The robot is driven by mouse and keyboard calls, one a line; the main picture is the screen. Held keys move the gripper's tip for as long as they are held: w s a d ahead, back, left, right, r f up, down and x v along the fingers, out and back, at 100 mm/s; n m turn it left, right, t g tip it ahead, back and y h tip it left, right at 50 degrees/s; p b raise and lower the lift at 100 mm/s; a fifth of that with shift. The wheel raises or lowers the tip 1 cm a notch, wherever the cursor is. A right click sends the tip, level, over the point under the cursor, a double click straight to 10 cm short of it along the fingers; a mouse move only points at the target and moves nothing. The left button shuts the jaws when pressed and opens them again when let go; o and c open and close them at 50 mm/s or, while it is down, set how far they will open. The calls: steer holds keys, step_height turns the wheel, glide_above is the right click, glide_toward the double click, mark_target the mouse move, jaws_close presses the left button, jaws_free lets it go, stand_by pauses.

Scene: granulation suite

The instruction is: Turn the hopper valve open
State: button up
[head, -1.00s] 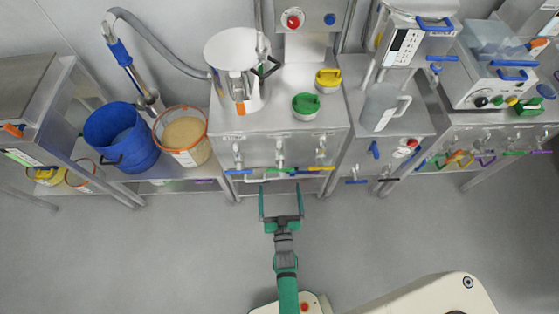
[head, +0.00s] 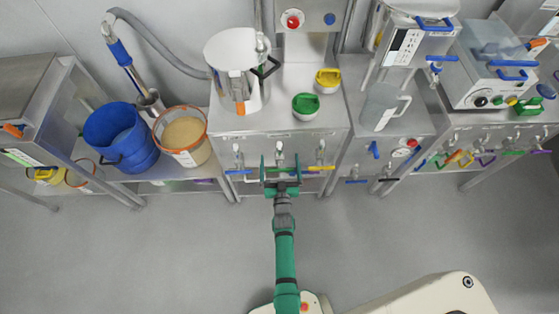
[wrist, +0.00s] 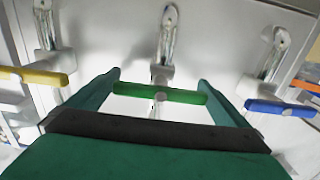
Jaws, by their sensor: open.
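Three lever valves sit in a row on the steel cabinet front (head: 300,145). One has a blue handle (head: 238,172), one a green handle (wrist: 160,93), one a yellow handle (head: 321,168). Which one is the hopper valve is not marked in view. My gripper (head: 281,159) is open at the middle valve. In the wrist view the green handle lies crosswise, roughly level, between my spread fingers, its ends close to both; contact cannot be told. There the yellow handle (wrist: 38,77) is at left and the blue handle (wrist: 281,108) at right, both outside the fingers.
A steel vessel (head: 228,50), a green-lidded pot (head: 305,106) and a yellow-lidded pot (head: 327,81) stand on the cabinet. A blue bucket (head: 119,135) and a powder tub (head: 183,135) are at left. More coloured-handle valves are at right. The floor in front is clear.

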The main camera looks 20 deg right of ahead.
steer(key=shift+w+d, duration=0.1)
steer(key=shift+w, duration=0.2)
steer(key=c, duration=0.9)
